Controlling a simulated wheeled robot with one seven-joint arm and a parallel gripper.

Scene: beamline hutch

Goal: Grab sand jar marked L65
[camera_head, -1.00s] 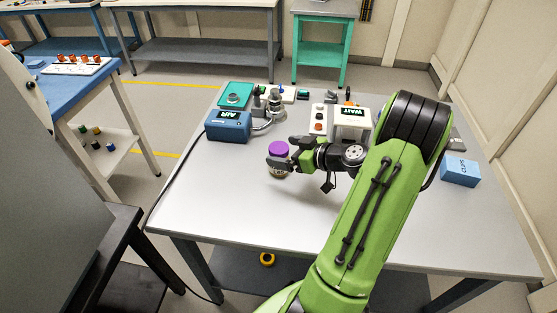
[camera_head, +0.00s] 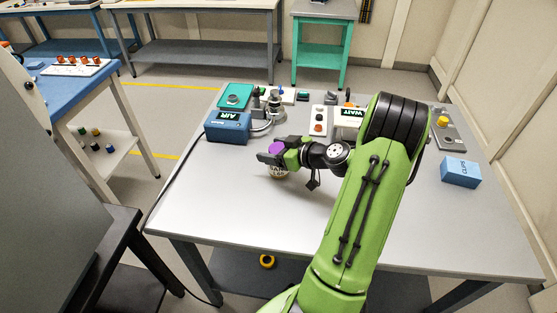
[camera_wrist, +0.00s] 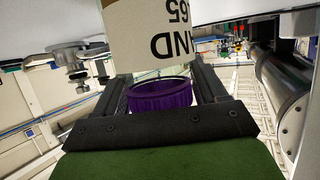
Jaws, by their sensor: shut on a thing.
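The sand jar (camera_head: 280,174) has a purple lid and a pale label, and appears to stand upright on the grey table. In the wrist view its label (camera_wrist: 155,30) shows upside down, with "ND" and "65" readable and the rest cut off. The purple lid (camera_wrist: 160,96) lies between the two dark fingers. My gripper (camera_head: 271,158) is shut on the jar near its lid, with fingers on either side; it also shows in the wrist view (camera_wrist: 162,74). The fingers hide part of the lid in the head view.
A blue AIR box (camera_head: 228,127) and a metal fixture (camera_head: 275,108) stand behind the jar. A white WAIT box (camera_head: 347,120) is behind my wrist. A blue CLIPS box (camera_head: 461,172) and a panel with a yellow button (camera_head: 442,122) are at the right. The table's front is clear.

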